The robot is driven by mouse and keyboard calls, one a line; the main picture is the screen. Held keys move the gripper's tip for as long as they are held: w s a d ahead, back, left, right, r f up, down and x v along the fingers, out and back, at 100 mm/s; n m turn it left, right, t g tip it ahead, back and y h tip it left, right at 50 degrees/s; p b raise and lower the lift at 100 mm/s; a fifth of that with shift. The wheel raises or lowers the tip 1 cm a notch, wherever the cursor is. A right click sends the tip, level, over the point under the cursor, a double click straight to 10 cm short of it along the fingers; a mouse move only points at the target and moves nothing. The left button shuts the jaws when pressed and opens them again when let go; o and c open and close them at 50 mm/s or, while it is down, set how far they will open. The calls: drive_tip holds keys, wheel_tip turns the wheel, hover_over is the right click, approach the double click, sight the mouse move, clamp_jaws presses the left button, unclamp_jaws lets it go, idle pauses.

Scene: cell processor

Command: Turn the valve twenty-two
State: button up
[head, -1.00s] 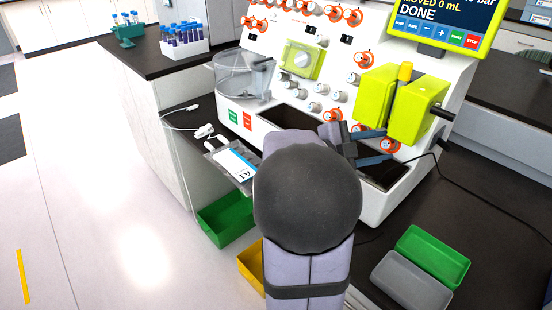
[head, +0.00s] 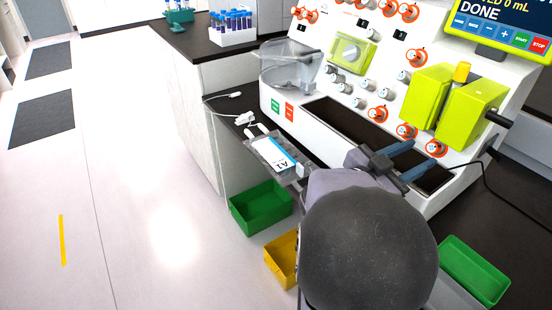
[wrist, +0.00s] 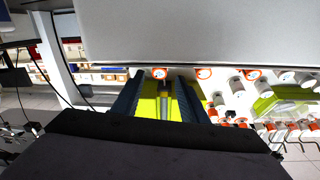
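My gripper (head: 408,160) is open and empty, its two blue fingers apart in front of the lower right of the white machine panel, above the dark tray recess. Orange-ringed valves (head: 405,131) and (head: 436,148) sit just beyond the fingertips. More orange-ringed valves (head: 378,115) and grey-white knobs (head: 347,88) cover the panel. Their numbers are too small to read, so I cannot tell which is valve twenty-two. In the wrist view my gripper (wrist: 160,98) frames the yellow-green block, with an orange-ringed valve (wrist: 160,73) above it, between the fingers.
The yellow-green block (head: 470,112) with a black handle juts out at the right of the panel. The screen (head: 505,25) shows "DONE". A clear round bowl (head: 290,67) and a bag labelled A1 (head: 283,155) are at the left. Green (head: 262,207) and yellow (head: 283,259) bins sit low.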

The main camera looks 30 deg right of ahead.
drive_tip(key=a+b, duration=0.3)
drive_tip(key=shift+w+a+f+b, duration=0.15)
drive_tip(key=shift+a+f+b, duration=0.15)
drive_tip(key=shift+f, duration=0.05)
drive_tip(key=w+a+n+t+y+p, duration=0.25)
drive_tip(key=w+t, duration=0.25)
drive_tip(key=w, duration=0.4)
drive_tip(key=w+a+n+t+y+p, duration=0.1)
drive_tip(key=w+a+t+y+p, duration=0.2)
drive_tip(key=w, duration=0.5)
drive_tip(key=w+a+f+n+t+y, duration=0.1)
drive_tip(key=w+a+f, duration=0.1)
drive_tip(key=a, duration=0.1)
drive_tip(key=w+a+f+n+t+y+b, duration=0.1)
drive_tip(key=w+a+f+n+y, duration=0.1)
drive_tip(key=w+a+f+n+t+y, duration=0.1)
drive_tip(key=w+a+f+n+y, duration=0.1)
drive_tip(key=a+f, duration=0.1)
drive_tip(key=shift+w+a+t, duration=0.2)
drive_tip(key=shift+a+t, duration=0.1)
drive_tip(key=shift+t, duration=0.1)
drive_tip(key=shift+w+a+f+n+y, duration=0.2)
drive_tip(key=shift+a+f+n+y, duration=0.15)
drive_tip(key=shift+a+f+n, duration=0.25)
drive_tip(key=shift+a, duration=0.2)
